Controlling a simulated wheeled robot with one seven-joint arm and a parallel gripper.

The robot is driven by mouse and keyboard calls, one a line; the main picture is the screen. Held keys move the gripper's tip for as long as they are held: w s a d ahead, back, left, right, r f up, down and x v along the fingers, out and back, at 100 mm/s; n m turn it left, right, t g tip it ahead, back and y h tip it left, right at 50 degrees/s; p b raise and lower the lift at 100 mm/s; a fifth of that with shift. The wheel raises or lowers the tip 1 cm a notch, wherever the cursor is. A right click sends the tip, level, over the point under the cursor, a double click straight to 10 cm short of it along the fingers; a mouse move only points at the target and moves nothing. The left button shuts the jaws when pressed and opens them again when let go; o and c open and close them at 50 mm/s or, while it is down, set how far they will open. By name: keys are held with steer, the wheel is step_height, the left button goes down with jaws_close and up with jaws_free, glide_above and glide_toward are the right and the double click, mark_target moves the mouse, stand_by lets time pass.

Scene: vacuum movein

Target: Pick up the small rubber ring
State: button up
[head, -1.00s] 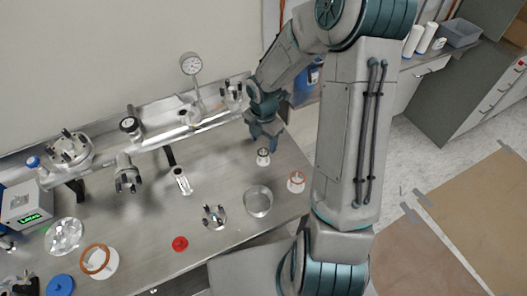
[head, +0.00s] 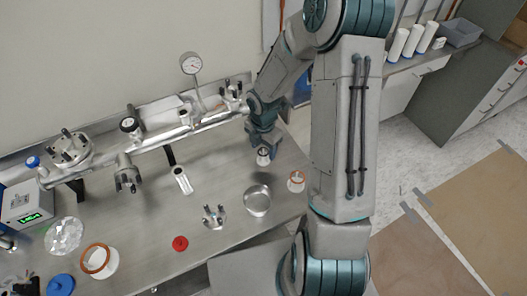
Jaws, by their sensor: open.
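My gripper (head: 264,144) points down at the right part of the steel bench, with its jaws open. It is right above a small pale cylindrical piece (head: 263,158) with a dark ring-like top; whether the fingers touch it is too small to tell. To its right, a small orange-brown ring (head: 297,175) sits on a short white holder (head: 296,186), apart from my gripper. A larger orange-brown ring (head: 84,266) lies on a white round holder (head: 108,270) at the front left. Which ring is the small rubber one is not certain.
A metal dish (head: 257,201), a pronged clamp (head: 213,216) and a red cap (head: 180,243) stand on the bench. A metal tube (head: 185,131) with a dial gauge (head: 190,63) runs along the back.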

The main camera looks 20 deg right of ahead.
steer(key=c, duration=0.9)
steer(key=shift+c, duration=0.2)
